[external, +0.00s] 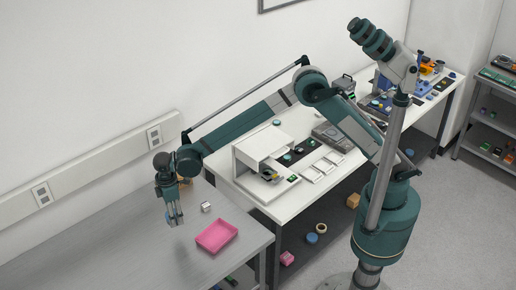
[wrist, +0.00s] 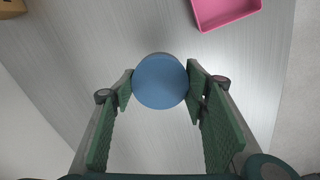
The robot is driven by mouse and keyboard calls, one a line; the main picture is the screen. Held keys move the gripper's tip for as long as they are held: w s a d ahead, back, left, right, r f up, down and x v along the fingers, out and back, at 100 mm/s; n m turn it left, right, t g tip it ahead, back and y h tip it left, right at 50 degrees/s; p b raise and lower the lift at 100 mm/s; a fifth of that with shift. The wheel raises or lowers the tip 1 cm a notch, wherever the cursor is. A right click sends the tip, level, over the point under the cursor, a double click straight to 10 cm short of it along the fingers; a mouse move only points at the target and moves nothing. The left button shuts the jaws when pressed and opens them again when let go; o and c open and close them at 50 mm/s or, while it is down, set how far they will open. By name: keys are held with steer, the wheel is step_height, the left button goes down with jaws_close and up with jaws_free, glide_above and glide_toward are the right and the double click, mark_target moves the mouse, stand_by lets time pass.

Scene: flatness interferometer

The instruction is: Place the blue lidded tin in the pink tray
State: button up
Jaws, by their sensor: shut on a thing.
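The blue lidded tin (wrist: 160,82) is round and sits between the two green finger pads in the wrist view. My gripper (wrist: 160,88) is shut on it, with a pad against each side. In the external view my gripper (external: 175,218) points down over the grey metal table, left of the pink tray; the tin is hard to make out there. The pink tray (external: 216,237) lies near the table's right edge and looks empty. Part of it also shows at the top right of the wrist view (wrist: 226,14). The tin is outside the tray.
A small white box (external: 207,207) stands on the grey table (external: 120,240) behind the tray. A tan block (wrist: 10,8) shows at the wrist view's top left corner. A white bench (external: 290,200) with instruments stands to the right. The table's left part is clear.

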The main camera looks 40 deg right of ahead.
steer(key=s+d+m+p, duration=0.2)
steer(key=s+d+m, duration=1)
steer(key=s+m, duration=0.1)
steer(key=shift+s+d+r+m, duration=0.15)
steer(key=shift+s+r+m, duration=0.15)
steer(key=shift+m, duration=0.5)
steer(key=shift+f, duration=0.1)
glide_above(217, 238)
steer(key=shift+f, duration=2.9)
steer(key=shift+f, duration=0.1)
steer(key=shift+f+p, duration=0.4)
steer(key=shift+f, duration=1.55)
steer(key=shift+f, duration=0.2)
